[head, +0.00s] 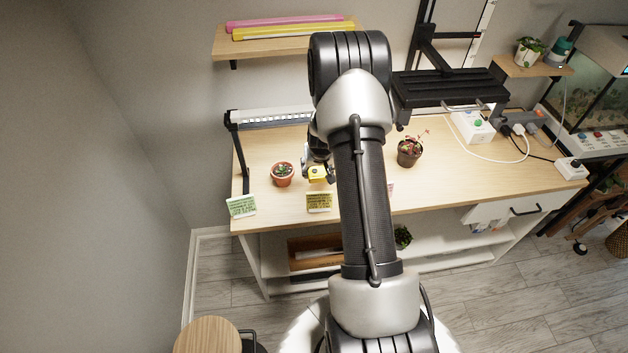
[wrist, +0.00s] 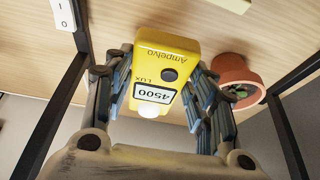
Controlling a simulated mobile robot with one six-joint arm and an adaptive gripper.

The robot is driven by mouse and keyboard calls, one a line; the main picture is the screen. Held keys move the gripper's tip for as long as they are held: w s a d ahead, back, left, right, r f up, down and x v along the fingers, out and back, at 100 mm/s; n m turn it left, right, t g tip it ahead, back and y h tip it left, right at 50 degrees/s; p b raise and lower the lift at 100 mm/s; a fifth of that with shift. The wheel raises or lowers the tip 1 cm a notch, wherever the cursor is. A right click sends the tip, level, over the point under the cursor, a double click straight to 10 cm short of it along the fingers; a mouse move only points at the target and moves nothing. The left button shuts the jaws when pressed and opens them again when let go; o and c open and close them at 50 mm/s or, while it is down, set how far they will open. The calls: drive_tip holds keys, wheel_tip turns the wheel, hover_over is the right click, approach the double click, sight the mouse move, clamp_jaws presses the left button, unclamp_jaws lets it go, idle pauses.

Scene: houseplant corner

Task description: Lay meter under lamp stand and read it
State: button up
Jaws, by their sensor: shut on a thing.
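The yellow meter (wrist: 168,62) is between the fingers of my gripper (wrist: 160,82), which is shut on it. Its display reads 4500 with LUX beside it, upside down in the wrist view, and a white dome sits at its near end. In the head view the meter (head: 316,174) is at the gripper, just right of a small potted cactus. The lamp stand (head: 241,160) has a black post and a light bar (head: 275,119) along the back left of the table. I cannot tell whether the meter touches the table.
The terracotta pot (head: 282,175) stands close left of the meter; it also shows in the wrist view (wrist: 232,72).

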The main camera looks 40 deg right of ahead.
sight(317, 186)
wheel_tip(317, 186, down, 5)
drive_tip(key=b, duration=0.2)
drive_tip(key=shift+b, duration=0.35)
drive_tip(key=shift+f, duration=0.25)
drive_tip(key=o, duration=1.2)
drive_tip(key=shift+o, duration=0.2)
